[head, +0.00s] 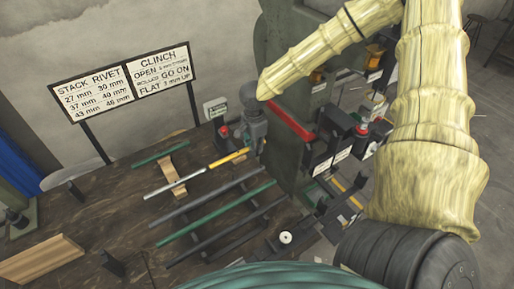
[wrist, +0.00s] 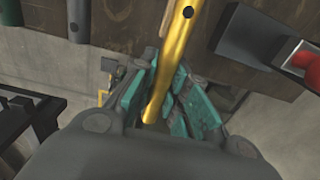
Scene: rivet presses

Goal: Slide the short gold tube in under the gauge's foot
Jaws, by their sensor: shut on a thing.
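The short gold tube (head: 229,159) is held just above the dark bench in the head view, at the near left of the press column. My gripper (head: 250,146) is shut on its right part. In the wrist view the gold tube (wrist: 172,60) runs between the teal finger pads of my gripper (wrist: 165,100), and a dark hole shows near its upper end. Its left end in the head view lies close to a silver rod; I cannot tell whether they touch. I cannot clearly make out the gauge or its foot.
The silver rod (head: 176,183) lies across a wooden rest (head: 172,174). Several dark and green bars (head: 215,213) lie in front. A small device with a red knob (head: 223,129) stands behind my gripper. A sign (head: 125,83) stands at the back.

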